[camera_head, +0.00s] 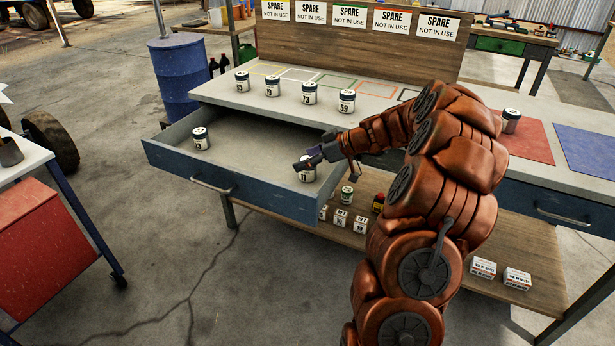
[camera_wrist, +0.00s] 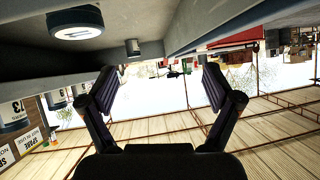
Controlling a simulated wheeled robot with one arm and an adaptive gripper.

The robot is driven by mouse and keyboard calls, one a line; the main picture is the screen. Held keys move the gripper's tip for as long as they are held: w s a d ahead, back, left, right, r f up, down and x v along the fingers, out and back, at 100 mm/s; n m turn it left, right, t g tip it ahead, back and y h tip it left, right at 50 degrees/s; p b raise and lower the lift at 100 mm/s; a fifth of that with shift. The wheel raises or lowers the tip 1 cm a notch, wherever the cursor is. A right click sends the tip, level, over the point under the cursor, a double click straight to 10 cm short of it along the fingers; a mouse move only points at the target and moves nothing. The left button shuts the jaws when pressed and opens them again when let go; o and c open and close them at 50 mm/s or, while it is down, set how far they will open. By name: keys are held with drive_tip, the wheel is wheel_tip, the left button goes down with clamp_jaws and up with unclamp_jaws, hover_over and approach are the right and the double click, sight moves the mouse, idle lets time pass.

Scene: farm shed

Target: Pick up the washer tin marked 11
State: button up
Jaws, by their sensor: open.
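The washer tin marked 11 (camera_head: 306,174) stands upright inside the open drawer, near its right front part. It is a small white-labelled tin, and my gripper partly covers its top. My gripper (camera_head: 314,161) is beside and over it in the head view. In the upside-down wrist view, my gripper (camera_wrist: 158,78) has its two fingers spread with nothing between them. A tin with a dark lid (camera_wrist: 75,24), which seems to be the same one, shows at upper left there, outside the fingers.
The open drawer (camera_head: 190,168) also holds another tin (camera_head: 200,139) at its left. Several tins, including one marked 73 (camera_head: 309,93), stand on the workbench (camera_head: 225,92) above. One more tin (camera_head: 511,121) stands at right. A blue barrel (camera_head: 183,78) is behind; a red cabinet (camera_head: 40,245) is at left.

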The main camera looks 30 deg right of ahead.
drive_tip(key=shift+t+h, duration=0.6)
drive_tip(key=shift+t, duration=0.2)
drive_tip(key=d+f, duration=0.1)
drive_tip(key=d, duration=0.1)
drive_tip(key=d+f, duration=0.1)
drive_tip(key=d, duration=0.2)
drive_tip(key=d+f, duration=0.1)
drive_tip(key=d, duration=0.2)
drive_tip(key=shift+w+f+b, duration=0.35)
drive_tip(key=shift+f+b, duration=0.05)
drive_tip(key=shift+x, duration=1.2)
drive_tip(key=shift+w+d+r+p+x, duration=0.1)
drive_tip(key=shift+p+x, duration=0.1)
drive_tip(key=shift+x, duration=0.65)
drive_tip(key=shift+w+d+r+p+x, duration=0.1)
drive_tip(key=shift+p+x, duration=0.15)
drive_tip(key=shift+x, duration=0.6)
drive_tip(key=shift+w+d+r+p+x, duration=0.1)
drive_tip(key=shift+w+p+x, duration=0.1)
drive_tip(key=shift+x, duration=0.65)
drive_tip(key=shift+a, duration=0.1)
drive_tip(key=c, duration=1.3)
drive_tip(key=shift+c, duration=0.2)
